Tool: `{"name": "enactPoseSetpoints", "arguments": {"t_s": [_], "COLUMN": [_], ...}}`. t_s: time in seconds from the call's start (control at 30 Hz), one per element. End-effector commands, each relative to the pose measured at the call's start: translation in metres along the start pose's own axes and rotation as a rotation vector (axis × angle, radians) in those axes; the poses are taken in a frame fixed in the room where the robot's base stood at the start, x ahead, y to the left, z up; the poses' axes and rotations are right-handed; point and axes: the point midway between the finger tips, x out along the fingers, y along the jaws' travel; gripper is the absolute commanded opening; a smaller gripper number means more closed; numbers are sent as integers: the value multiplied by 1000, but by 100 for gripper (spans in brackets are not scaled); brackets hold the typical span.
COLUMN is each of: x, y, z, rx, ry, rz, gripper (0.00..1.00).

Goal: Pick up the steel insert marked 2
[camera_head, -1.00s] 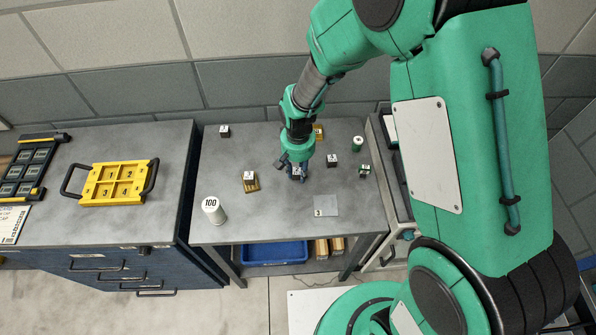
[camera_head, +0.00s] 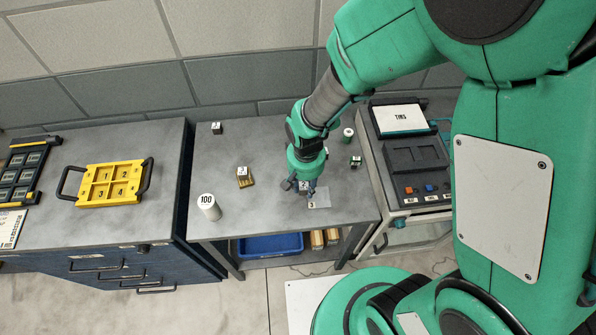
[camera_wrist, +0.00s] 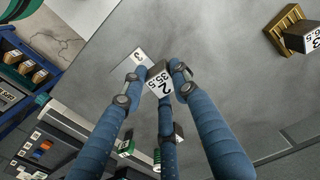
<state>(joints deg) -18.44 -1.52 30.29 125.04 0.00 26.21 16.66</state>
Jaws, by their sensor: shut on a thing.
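The steel insert marked 2 is a dark block with a white label reading 2 and 35.5 (camera_wrist: 160,84). In the wrist view it sits between the blue fingertips of my gripper (camera_wrist: 155,82), which is shut on it. In the head view my gripper (camera_head: 306,187) is over the right part of the middle table, beside a grey card marked 3 (camera_head: 319,199). The insert shows only as a small pale label there. The card also shows just behind the insert in the wrist view (camera_wrist: 135,56). I cannot tell how high the insert is above the table.
Another labelled block stands on a brass cradle (camera_head: 244,178); a dark block (camera_head: 216,128) is at the back left. A white cylinder marked 100 (camera_head: 209,207) stands at the front left. A green-white cylinder (camera_head: 348,134) and small block (camera_head: 355,162) are right. A yellow tray (camera_head: 110,185) lies left.

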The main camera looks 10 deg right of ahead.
Motion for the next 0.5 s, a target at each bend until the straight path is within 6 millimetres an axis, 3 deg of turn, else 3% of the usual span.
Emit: {"name": "enactPoseSetpoints", "arguments": {"t_s": [0.2, 0.5], "x": [-4, -5], "y": [8, 12], "z": [28, 44], "rx": [0, 0], "ry": [2, 1], "rz": [-1, 0], "gripper": [0, 0]}}
